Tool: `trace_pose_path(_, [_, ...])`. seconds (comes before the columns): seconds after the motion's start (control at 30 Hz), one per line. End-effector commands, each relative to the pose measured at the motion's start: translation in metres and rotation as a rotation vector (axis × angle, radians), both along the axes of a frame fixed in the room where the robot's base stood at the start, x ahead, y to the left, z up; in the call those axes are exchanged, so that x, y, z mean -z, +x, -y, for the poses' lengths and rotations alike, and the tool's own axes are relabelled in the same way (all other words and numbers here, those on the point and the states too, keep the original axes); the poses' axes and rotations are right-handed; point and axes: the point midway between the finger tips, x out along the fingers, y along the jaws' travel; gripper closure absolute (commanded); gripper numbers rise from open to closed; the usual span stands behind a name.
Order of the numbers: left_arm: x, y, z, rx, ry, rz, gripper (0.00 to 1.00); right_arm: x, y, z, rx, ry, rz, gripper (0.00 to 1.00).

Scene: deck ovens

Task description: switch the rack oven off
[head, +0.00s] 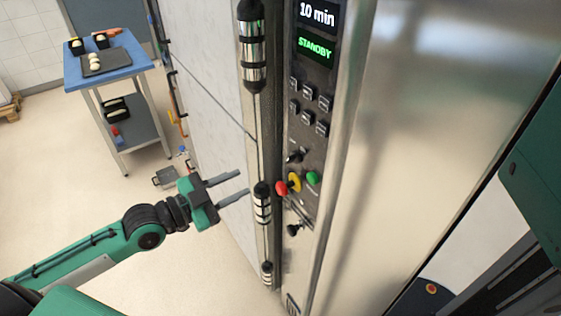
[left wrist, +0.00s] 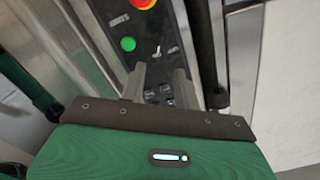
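The rack oven (head: 430,110) is a tall steel cabinet. Its dark control panel (head: 300,150) has lit screens reading "10 min" and "STANDBY". Below them are several small grey buttons (head: 308,103), a dark knob or switch (head: 296,156), a red stop button on a yellow base (head: 282,187), a green button (head: 313,178) and a lower dark knob (head: 293,230). My left gripper (head: 243,183) is open and empty, left of the panel at about the red button's height, apparently not touching it. The left wrist view shows its spread fingers (left wrist: 160,78) below the green button (left wrist: 128,44). My right gripper is not in view.
Black-and-chrome hinge or handle fittings (head: 253,45) run down the edge left of the panel, close to my left fingers. A blue-topped table (head: 128,66) with a dark tray stands at the back left. The floor between is mostly clear.

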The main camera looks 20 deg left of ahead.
Motion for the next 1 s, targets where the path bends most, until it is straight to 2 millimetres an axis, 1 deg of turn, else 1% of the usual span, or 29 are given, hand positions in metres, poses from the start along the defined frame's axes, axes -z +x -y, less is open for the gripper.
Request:
trace_pose_path(0.03, [-0.003, 0.004, 0.003, 0.0, -0.004, 0.003, 0.68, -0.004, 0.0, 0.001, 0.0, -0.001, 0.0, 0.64])
trace_pose_path(0.37, [-0.005, 0.034, 0.028, 0.003, -0.004, 0.002, 0.68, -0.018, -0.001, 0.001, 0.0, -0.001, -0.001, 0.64])
trace_pose_path(0.6, [-0.005, 0.064, 0.049, 0.0, -0.005, 0.001, 0.68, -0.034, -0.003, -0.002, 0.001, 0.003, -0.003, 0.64])
trace_pose_path(0.8, [-0.003, 0.085, 0.066, 0.0, -0.004, 0.0, 0.68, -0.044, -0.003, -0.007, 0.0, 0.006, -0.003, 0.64])
trace_pose_path(1.0, [-0.001, 0.095, 0.075, 0.001, -0.001, 0.0, 0.68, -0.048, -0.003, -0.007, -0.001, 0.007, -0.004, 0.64])
